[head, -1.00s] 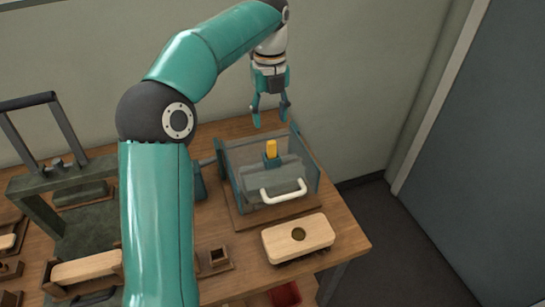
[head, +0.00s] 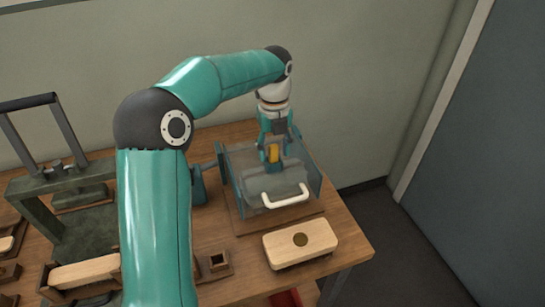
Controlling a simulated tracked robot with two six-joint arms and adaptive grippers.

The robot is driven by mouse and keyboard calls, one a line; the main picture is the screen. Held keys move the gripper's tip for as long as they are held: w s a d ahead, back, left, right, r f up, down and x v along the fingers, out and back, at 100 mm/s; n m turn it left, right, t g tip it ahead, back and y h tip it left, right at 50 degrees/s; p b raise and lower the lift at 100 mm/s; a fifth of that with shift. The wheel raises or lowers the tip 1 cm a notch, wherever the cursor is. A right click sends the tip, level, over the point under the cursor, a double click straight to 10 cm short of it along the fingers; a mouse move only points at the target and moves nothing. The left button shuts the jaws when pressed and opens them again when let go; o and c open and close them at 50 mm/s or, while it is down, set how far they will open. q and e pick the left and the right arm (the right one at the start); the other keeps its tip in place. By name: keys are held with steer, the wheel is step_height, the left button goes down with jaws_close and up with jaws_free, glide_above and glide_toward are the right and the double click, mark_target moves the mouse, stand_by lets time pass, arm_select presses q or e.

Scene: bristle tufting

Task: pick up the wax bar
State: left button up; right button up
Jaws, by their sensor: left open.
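The wax bar (head: 274,154) is a small yellow upright block at the middle of the glass-sided box (head: 240,191), towards its back. My left gripper (head: 273,161) has come down over it from above, with its teal fingers around the bar. The fingers are open, and I cannot tell whether either one touches the bar. The bar's lower end and its seat are hard to make out behind the fingers and the glass. My right gripper is not in view.
A white handle (head: 285,198) is on the box's front. A small square holder (head: 218,262) is at left. A dark green press (head: 60,185) stands further left. The table's right edge is close.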

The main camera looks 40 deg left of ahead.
arm_select(q)
jaws_close()
steer(key=shift+r, duration=0.2)
